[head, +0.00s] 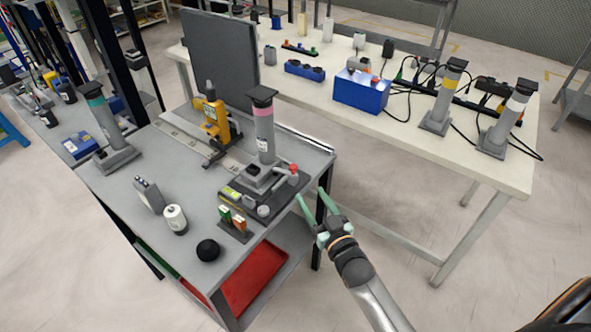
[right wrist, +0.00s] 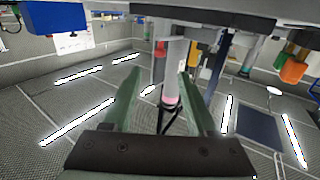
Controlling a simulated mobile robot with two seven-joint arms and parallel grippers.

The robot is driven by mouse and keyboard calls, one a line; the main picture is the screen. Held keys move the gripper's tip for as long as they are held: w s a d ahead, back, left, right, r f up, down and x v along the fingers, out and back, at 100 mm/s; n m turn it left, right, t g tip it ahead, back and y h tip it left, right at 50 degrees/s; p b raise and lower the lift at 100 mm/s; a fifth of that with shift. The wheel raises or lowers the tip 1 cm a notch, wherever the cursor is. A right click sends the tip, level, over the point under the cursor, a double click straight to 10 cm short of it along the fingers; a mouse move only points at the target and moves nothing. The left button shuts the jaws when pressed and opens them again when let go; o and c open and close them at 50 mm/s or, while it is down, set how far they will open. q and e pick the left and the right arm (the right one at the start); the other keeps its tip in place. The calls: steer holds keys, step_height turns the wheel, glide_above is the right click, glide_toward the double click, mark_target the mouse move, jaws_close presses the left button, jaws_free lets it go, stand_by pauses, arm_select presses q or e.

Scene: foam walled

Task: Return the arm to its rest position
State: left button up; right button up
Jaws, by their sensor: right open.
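My right gripper (head: 312,196) has pale green fingers and is at the front right corner of the grey workbench (head: 140,215). Its fingers are spread, with nothing held between them in the head view. The fingers also show apart in the right wrist view (right wrist: 160,95), which looks upside down. There a pale column with a pink band (right wrist: 171,80) shows beyond the fingers. My right arm reaches in from the bottom right. My left arm and gripper are not in view.
The pink-banded column (head: 264,135) stands on a base just left of the gripper, with a red-topped part (head: 293,170) closest. A black ball (head: 208,250) lies at the bench front. A white table (head: 430,145) stands behind right.

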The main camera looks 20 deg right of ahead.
steer(key=s+a+f+n+g+y, duration=0.1)
steer(key=s+a+f+g, duration=0.3)
steer(key=s+f, duration=0.3)
steer(key=s+a+f+n+g+y, duration=0.1)
steer(key=s+a+f+g, duration=0.2)
steer(key=s, duration=1.2)
step_height(320, 180, down, 4)
steer(key=shift+s+a+r+g, duration=0.15)
steer(key=shift+a+g, duration=0.2)
steer(key=shift+g, duration=0.65)
steer(key=shift+d, duration=0.1)
steer(key=shift+c, duration=0.4)
